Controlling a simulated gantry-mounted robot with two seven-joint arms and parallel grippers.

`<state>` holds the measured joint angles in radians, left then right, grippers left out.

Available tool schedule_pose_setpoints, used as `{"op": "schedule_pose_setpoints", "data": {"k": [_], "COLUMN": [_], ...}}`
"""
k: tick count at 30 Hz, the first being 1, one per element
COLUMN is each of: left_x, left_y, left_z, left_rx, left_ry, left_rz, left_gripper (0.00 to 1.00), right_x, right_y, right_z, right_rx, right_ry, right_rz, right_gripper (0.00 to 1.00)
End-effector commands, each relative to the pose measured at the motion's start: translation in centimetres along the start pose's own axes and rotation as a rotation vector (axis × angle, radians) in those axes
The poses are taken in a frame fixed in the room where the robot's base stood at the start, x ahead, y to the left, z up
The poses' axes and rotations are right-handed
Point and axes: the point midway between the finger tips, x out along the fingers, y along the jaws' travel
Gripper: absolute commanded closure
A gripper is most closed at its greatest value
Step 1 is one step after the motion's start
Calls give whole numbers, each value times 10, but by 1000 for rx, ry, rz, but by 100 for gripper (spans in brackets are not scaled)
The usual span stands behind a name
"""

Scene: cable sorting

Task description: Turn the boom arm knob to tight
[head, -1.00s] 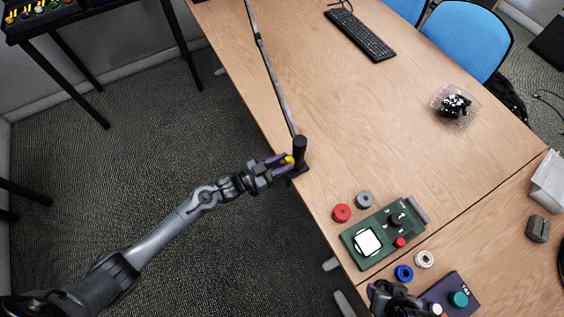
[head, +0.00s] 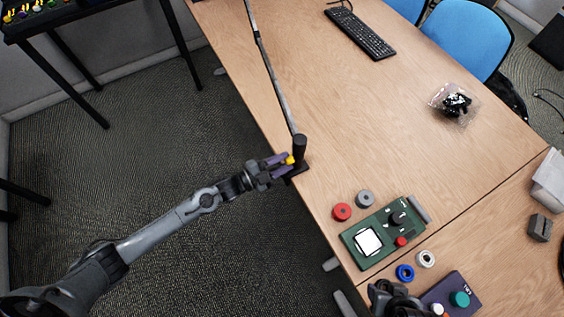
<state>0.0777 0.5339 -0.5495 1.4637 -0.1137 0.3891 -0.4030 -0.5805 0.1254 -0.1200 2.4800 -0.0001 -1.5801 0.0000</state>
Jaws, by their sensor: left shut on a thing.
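The boom arm (head: 267,62) is a thin dark pole that rises from a black clamp post (head: 299,149) at the table's left edge.
A green device (head: 372,262) lies on the table with red and grey spools (head: 342,212) beside it. Blue and white spools (head: 405,272) and a purple box (head: 467,284) are near my right gripper. A keyboard (head: 362,35) and a clear bag (head: 440,92) lie farther back. The middle table is clear.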

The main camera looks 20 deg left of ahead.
Motion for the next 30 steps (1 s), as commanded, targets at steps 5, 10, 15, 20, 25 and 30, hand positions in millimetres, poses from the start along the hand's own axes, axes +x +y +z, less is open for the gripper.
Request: {"op": "schedule_pose_setpoints", "data": {"k": [5, 10, 15, 20, 25, 30], "left_x": [0, 0, 0, 0, 0, 0], "left_y": [1, 1, 2, 2, 2, 2], "left_z": [0, 0, 1, 1, 0, 0], "left_rx": [169, 329, 472, 582, 665, 712], "left_ry": [1, 1, 0, 1, 1, 1], "left_rz": [0, 0, 1, 0, -1, -1], "left_gripper": [96, 96, 96, 96, 96, 96], "right_x": [3, 6, 8, 9, 10, 11], "right_y": [0, -1, -1, -2, -2, -2], "right_z": [1, 2, 2, 2, 3, 3], "right_rx": [0, 2, 4, 7, 9, 8], "right_ry": [0, 0, 1, 1, 2, 2], "right_rz": [0, -1, -4, -6, -7, -7], "right_gripper": [47, 47, 47, 47, 47, 47]}}
